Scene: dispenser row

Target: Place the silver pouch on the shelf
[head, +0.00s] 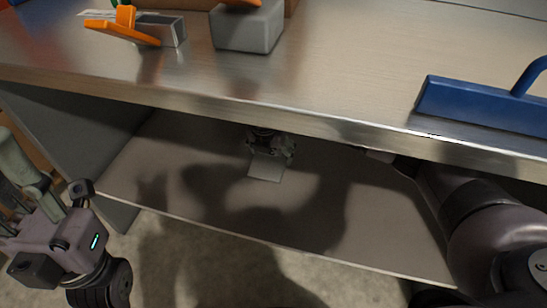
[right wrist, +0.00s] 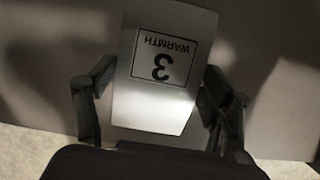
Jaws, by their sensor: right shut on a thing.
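The silver pouch (right wrist: 150,108) is a flat pale packet with a label reading "WARMTH 3", upside down in the right wrist view. It also shows small in the head view (head: 266,168), under the tabletop. My right gripper (head: 269,148) is shut on it, with a finger at each side in the right wrist view (right wrist: 160,100). The pouch is over the grey lower shelf (head: 210,190); I cannot tell whether it touches it. My left gripper (head: 12,192) is at the left edge, outside the shelf, its fingers apart and empty.
The metal tabletop (head: 330,70) hangs over the shelf and hides part of my right arm. On it are a grey block (head: 247,28), an orange-handled tool (head: 122,32) and a blue handled object (head: 480,105). A side panel (head: 70,140) closes the shelf's left end. The visible shelf is otherwise clear.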

